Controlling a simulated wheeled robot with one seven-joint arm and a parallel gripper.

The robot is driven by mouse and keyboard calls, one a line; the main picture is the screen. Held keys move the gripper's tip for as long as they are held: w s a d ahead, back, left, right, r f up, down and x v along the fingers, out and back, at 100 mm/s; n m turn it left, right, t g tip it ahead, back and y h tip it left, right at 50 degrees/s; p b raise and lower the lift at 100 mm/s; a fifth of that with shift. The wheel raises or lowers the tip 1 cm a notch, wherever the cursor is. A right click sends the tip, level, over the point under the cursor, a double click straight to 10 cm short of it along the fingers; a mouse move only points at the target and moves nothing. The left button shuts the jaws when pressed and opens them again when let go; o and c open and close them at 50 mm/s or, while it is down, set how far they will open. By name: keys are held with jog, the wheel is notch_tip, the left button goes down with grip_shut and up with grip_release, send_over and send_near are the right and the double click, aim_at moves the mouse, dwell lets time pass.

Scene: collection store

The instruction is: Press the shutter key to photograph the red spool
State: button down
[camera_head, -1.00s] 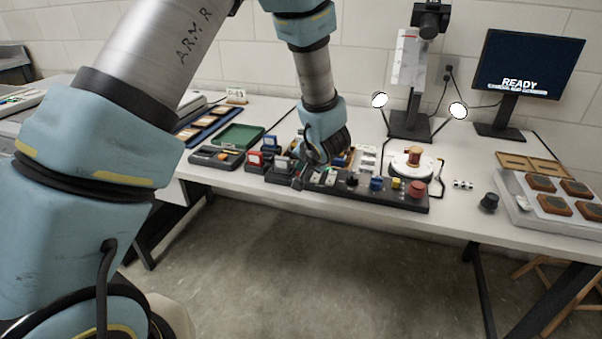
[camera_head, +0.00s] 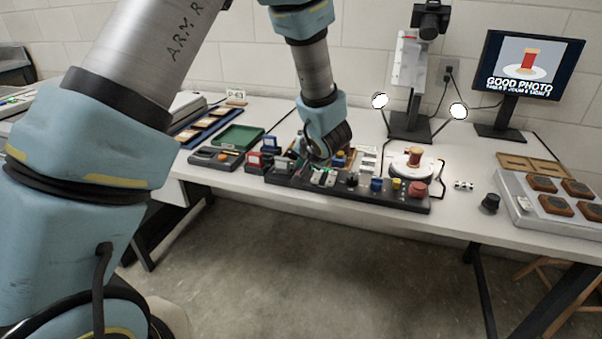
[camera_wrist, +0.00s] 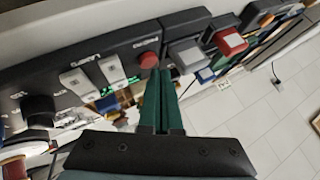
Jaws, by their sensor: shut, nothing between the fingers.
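The red spool (camera_head: 415,155) stands upright on a round white turntable (camera_head: 398,168) below the stand-mounted camera (camera_head: 430,17). The monitor (camera_head: 527,72) shows a spool picture and "GOOD PHOTO". The dark control panel (camera_head: 340,198) runs along the table's front. My gripper (camera_head: 305,168) is low over its left part. In the wrist view its green fingers (camera_wrist: 163,82) are together and empty. Their tips are between a small red round button (camera_wrist: 148,60) and a grey block key (camera_wrist: 186,56).
A red block key (camera_wrist: 230,41) is beyond the grey one. A large red button (camera_head: 417,189) is at the panel's right end. A green-lined tray (camera_head: 240,137) is at left; a tray with brown blocks (camera_head: 532,222) is at right. Two lamps flank the turntable.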

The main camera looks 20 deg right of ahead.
jog(key=shift+r, duration=0.25)
jog(key=shift+r+p, duration=0.65)
jog(key=shift+r, duration=1.85)
